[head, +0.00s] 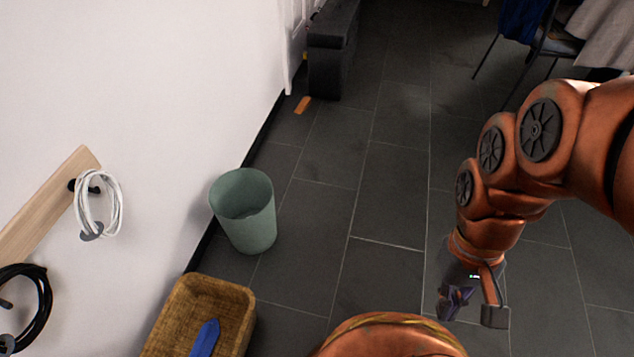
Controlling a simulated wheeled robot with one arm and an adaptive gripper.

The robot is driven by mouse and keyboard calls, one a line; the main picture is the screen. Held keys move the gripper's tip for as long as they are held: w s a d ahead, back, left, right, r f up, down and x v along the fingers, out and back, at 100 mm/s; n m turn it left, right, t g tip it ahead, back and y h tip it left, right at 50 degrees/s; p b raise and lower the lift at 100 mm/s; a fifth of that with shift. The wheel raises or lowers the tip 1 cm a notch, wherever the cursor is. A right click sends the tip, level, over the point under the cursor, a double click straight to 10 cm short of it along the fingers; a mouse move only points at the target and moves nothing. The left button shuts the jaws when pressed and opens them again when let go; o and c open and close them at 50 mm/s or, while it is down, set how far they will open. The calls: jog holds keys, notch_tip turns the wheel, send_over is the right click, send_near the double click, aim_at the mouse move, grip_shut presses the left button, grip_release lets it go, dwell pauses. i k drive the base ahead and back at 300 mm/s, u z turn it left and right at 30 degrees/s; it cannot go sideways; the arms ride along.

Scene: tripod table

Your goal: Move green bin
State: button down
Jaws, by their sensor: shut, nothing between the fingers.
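The green bin (252,226) stands upright on the dark tiled floor, left of centre in the head view. It is close to the white wall, its open top faces up, and the part of its inside that shows looks empty. My gripper (473,312) hangs low at the right of the view, well to the right of the bin and apart from it. Its fingers point down, and it is shut with nothing in it.
A wicker basket (240,315) with a blue item (205,338) stands in front of the bin. A wall rack (50,205) holds white and black cables. A dark box (330,55) stands farther back by the wall. Chairs are at the top right. The floor between bin and gripper is clear.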

aim_at(238, 194)
jog(key=z, duration=0.2)
jog(key=i, duration=1.5)
jog(key=u, duration=3.05)
